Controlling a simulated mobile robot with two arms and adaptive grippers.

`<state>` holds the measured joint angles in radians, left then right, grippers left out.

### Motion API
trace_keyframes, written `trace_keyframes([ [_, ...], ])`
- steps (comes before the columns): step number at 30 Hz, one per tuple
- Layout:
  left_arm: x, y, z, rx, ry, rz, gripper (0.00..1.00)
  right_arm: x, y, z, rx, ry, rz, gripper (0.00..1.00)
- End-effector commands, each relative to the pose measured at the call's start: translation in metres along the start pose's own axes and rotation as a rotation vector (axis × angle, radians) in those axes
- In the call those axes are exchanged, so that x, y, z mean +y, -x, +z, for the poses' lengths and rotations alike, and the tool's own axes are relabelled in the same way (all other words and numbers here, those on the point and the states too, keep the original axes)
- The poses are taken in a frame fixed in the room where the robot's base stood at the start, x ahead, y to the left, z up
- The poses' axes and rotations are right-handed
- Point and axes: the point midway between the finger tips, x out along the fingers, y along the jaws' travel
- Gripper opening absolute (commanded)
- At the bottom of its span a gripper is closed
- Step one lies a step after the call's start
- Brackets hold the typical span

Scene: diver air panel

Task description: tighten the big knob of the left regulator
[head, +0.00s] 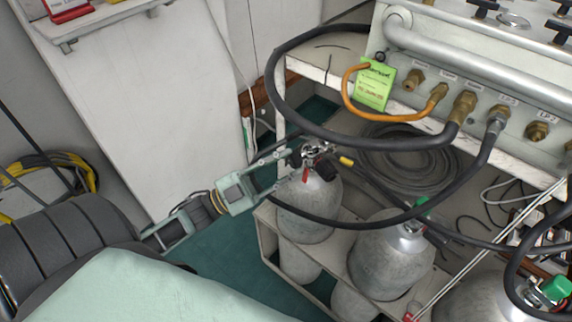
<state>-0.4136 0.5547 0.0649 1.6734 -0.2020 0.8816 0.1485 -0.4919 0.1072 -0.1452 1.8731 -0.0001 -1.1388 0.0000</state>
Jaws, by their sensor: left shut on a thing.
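The left regulator (318,152) sits on top of the leftmost grey cylinder (308,208), with metal fittings, dark parts and a small red part showing. My left gripper (290,166) reaches in from the left at the regulator's left side. Its two fingers point right and are shut on a part there, which fits the big knob. The knob itself is mostly hidden by the fingers and too small to make out clearly. My right gripper is not in view.
The air panel (470,70) with brass ports and a green tag (376,86) stands above. More cylinders (390,262) stand to the right in the rack. Green floor (225,262) is clear below my left arm.

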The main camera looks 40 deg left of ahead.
Motion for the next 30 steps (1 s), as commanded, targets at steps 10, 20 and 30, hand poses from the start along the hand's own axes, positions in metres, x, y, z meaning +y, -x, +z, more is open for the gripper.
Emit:
trace_keyframes([
  [10, 0.0003, 0.0012, 0.0022, 0.006, -0.107, 0.046, 0.02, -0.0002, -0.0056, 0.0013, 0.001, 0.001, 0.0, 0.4],
  [20, 0.0008, 0.0015, 0.0026, 0.006, -0.116, 0.05, 0.02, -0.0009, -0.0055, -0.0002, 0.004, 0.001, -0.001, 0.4],
  [30, 0.0004, 0.0013, 0.0023, 0.007, -0.115, 0.049, 0.43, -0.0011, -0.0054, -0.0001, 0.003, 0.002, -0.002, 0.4],
])
